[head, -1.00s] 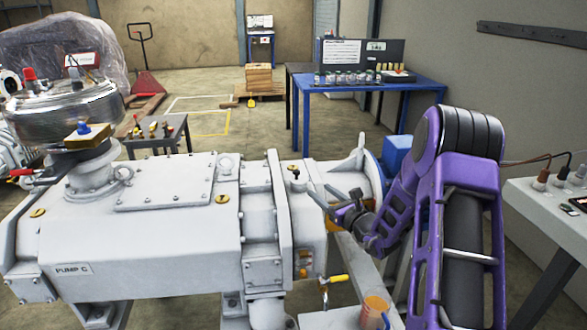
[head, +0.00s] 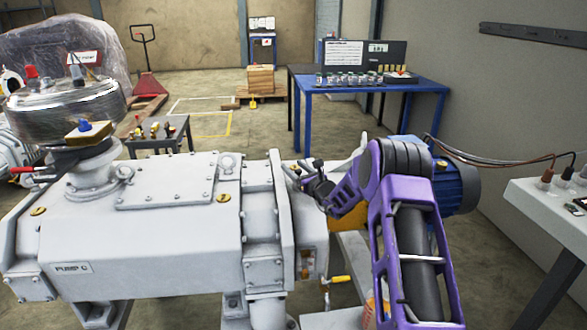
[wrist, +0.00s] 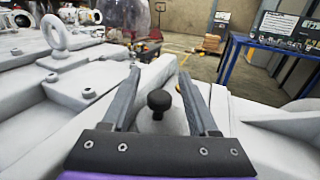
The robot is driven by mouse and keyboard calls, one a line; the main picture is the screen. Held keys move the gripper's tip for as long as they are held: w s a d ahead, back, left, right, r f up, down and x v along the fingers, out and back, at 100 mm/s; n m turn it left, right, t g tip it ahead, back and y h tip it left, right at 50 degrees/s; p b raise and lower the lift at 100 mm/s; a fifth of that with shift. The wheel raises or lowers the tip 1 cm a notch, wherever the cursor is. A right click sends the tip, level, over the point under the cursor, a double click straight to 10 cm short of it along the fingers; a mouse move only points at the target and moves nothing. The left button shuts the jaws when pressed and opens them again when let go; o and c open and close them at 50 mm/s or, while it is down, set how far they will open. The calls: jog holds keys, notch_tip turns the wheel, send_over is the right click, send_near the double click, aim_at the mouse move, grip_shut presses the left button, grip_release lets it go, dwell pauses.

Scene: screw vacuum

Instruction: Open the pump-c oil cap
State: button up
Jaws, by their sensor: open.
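Pump C (head: 150,235) is a large pale grey housing labelled "PUMP C" across the left and middle of the head view. In the wrist view a small black knob-like cap (wrist: 159,101) stands upright on the pale housing. My gripper (wrist: 159,72) is open, with one finger on each side of the cap in that view. I see no contact, and the fingers look apart from it. In the head view my gripper (head: 304,172) is over the pump's right end and hides the cap.
Brass plugs (head: 222,198) and a lifting eye (wrist: 54,33) stand out from the pump's top. A yellow-handled valve (head: 336,280) is below its right end. A blue table (head: 370,87) with small bottles stands behind, and a grey bench (head: 548,205) at right.

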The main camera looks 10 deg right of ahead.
jog(key=shift+w+a, duration=0.15)
jog(key=shift+w, duration=0.3)
grip_shut()
